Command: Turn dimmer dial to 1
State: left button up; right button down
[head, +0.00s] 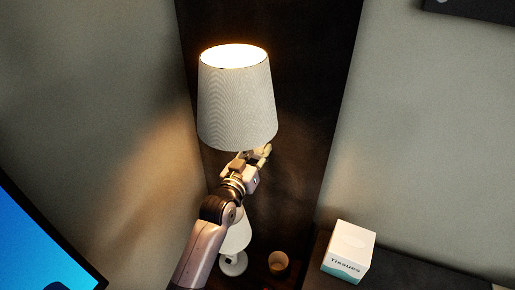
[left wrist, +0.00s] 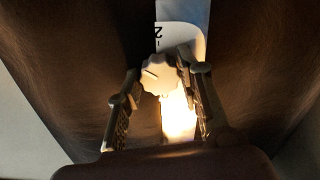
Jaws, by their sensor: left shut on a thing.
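The dimmer dial (left wrist: 158,76) is a pale, scalloped knob with a dark line on its face, in the middle of the left wrist view. It sits at a light-coloured scale plate (left wrist: 185,35), where an inverted digit like a 2 shows. My left gripper (left wrist: 162,74) has its fingers either side of the dial and is shut on it. In the head view, my left gripper (head: 254,165) is just below a lit lampshade (head: 237,105); the dial cannot be made out there. My right gripper is not in view.
A tissue box (head: 350,248) sits on a dark surface at right. A blue screen (head: 35,240) is at lower left. Walls are close.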

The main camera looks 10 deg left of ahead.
pick_arm(q)
jog(key=n, duration=0.2)
jog(key=n+p, duration=0.1)
jog(key=n, duration=0.3)
jog(key=shift+f, duration=0.25)
jog(key=shift+n, duration=0.4)
jog(key=o, duration=1.2)
jog(key=shift+r, duration=0.15)
jog(key=shift+c, duration=0.2)
jog(key=s+a, duration=0.2)
jog(key=s, duration=0.9)
jog(key=shift+s+a, duration=0.15)
jog(key=shift+s, duration=0.25)
